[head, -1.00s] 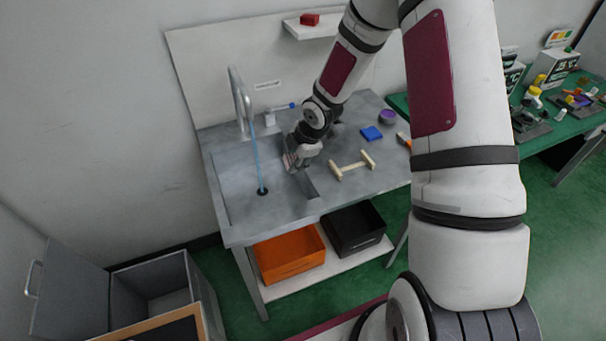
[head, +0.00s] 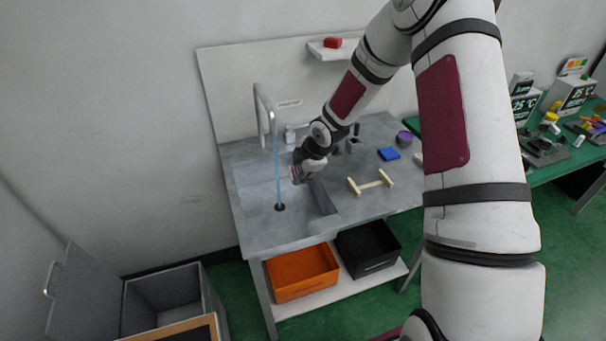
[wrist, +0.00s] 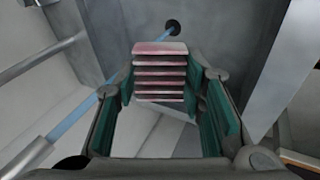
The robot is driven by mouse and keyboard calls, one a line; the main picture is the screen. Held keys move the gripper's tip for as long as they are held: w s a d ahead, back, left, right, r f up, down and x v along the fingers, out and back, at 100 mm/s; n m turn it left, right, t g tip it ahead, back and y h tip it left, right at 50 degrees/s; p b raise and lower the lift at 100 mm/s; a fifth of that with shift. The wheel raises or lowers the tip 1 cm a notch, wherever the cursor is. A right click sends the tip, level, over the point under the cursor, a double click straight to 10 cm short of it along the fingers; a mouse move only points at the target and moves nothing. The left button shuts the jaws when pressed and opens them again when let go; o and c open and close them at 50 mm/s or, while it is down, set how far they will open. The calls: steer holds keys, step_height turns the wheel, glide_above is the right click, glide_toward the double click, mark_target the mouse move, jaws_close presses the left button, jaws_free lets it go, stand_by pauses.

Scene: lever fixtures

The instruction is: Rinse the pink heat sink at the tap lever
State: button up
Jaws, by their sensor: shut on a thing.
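My gripper (wrist: 165,88) is shut on the pink heat sink (wrist: 160,72), a finned block held between its two green-lined fingers. In the head view my gripper (head: 297,175) is over the sink basin, just right of the blue water stream (head: 277,172). The heat sink is mostly hidden there. The stream falls from the grey curved tap (head: 260,112) to the dark drain (head: 279,207). In the wrist view the stream (wrist: 82,113) passes left of the heat sink; I cannot tell whether it touches. The tap lever (head: 292,133) is behind the gripper, its handle unclear.
On the counter to the right are a wooden stand (head: 371,183), a blue block (head: 388,154) and a purple round thing (head: 404,138). A shelf (head: 330,55) bears a red block. Orange (head: 303,275) and black (head: 368,250) bins sit below.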

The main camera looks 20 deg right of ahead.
steer(key=w+a+f+b, duration=0.1)
steer(key=w+a+b, duration=0.1)
steer(key=w+b, duration=0.3)
steer(key=shift+w+a+f, duration=0.4)
steer(key=shift+w, duration=1.45)
steer(key=shift+d, duration=0.2)
steer(key=shift+w+d, duration=0.15)
steer(key=shift+d, duration=0.25)
steer(key=shift+a, duration=0.2)
steer(key=shift+a, duration=0.35)
steer(key=shift+d, duration=0.15)
steer(key=shift+d, duration=0.4)
steer(key=shift+a, duration=0.2)
